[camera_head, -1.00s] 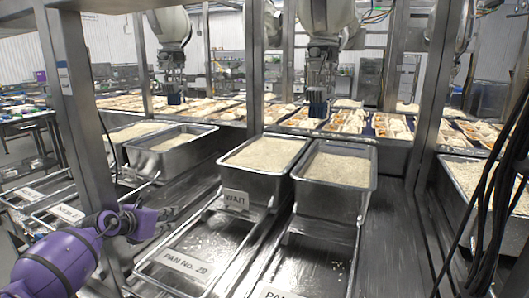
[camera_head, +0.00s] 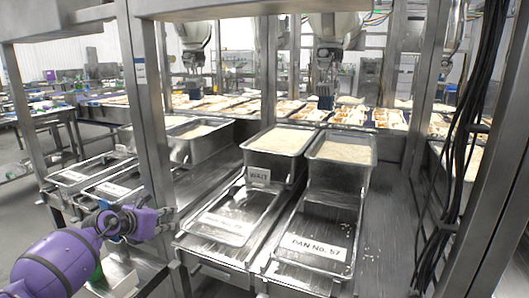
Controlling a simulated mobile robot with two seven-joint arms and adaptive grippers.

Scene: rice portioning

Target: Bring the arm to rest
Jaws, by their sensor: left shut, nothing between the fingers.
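My left arm is purple and comes in from the lower left. Its gripper (camera_head: 168,215) is shut and empty, beside the metal upright at the left of the pan rack. It is apart from the pans. An empty metal pan labelled "PAN No. 57" (camera_head: 320,262) lies on the rack. Another labelled empty pan (camera_head: 228,236) lies to its left, nearer my gripper. My right gripper does not show.
Metal uprights (camera_head: 150,110) and hanging black cables (camera_head: 455,170) frame the rack. Trays of food fill the background.

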